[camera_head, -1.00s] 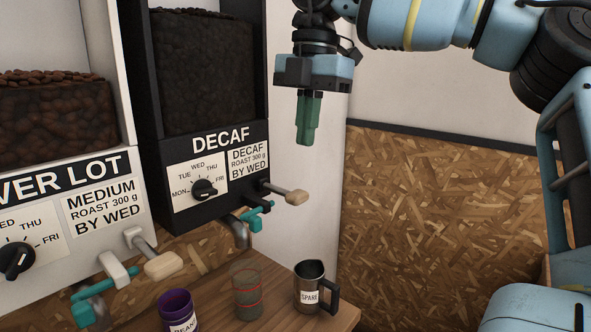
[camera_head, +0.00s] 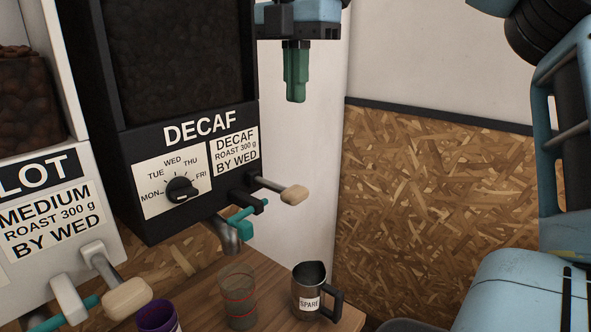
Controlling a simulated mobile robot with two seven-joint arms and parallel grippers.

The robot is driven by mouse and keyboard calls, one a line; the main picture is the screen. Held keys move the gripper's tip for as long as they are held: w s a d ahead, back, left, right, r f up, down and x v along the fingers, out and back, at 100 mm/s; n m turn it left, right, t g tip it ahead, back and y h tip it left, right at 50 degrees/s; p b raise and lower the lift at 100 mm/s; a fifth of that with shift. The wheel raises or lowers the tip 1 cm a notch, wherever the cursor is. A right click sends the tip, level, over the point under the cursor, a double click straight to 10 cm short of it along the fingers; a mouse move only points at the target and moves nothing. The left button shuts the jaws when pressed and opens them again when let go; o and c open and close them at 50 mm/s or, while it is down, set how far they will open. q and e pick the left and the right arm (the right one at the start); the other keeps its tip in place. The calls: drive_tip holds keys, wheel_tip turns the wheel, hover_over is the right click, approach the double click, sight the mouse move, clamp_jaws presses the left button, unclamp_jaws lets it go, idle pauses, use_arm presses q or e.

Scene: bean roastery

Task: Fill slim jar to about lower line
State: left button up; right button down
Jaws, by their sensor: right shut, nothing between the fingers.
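The slim jar (camera_head: 238,296) is a clear glass with red lines around it. It stands upright on the wooden counter below and near the decaf spout (camera_head: 228,236), and looks empty. The black decaf dispenser (camera_head: 160,175) is filled with dark beans and has a lever with a pale knob (camera_head: 294,195) and a teal handle (camera_head: 241,214). My right gripper (camera_head: 296,98) has green fingers pointing down, shut and empty, above and apart from the pale knob. My left gripper is not in view.
A steel pitcher labelled SPARE (camera_head: 309,290) stands right of the jar. A purple cup (camera_head: 158,316) is at its left. A white dispenser (camera_head: 55,225) with a medium roast label is at the left. The decaf dial (camera_head: 181,189) is on its front.

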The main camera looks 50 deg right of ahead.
sight(297, 189)
drive_tip(key=shift+f, duration=0.1)
wheel_tip(297, 189, down, 14)
drive_tip(key=shift+r+p, duration=0.1)
drive_tip(key=shift+p, duration=0.45)
drive_tip(key=shift+d, duration=0.15)
idle(0.3)
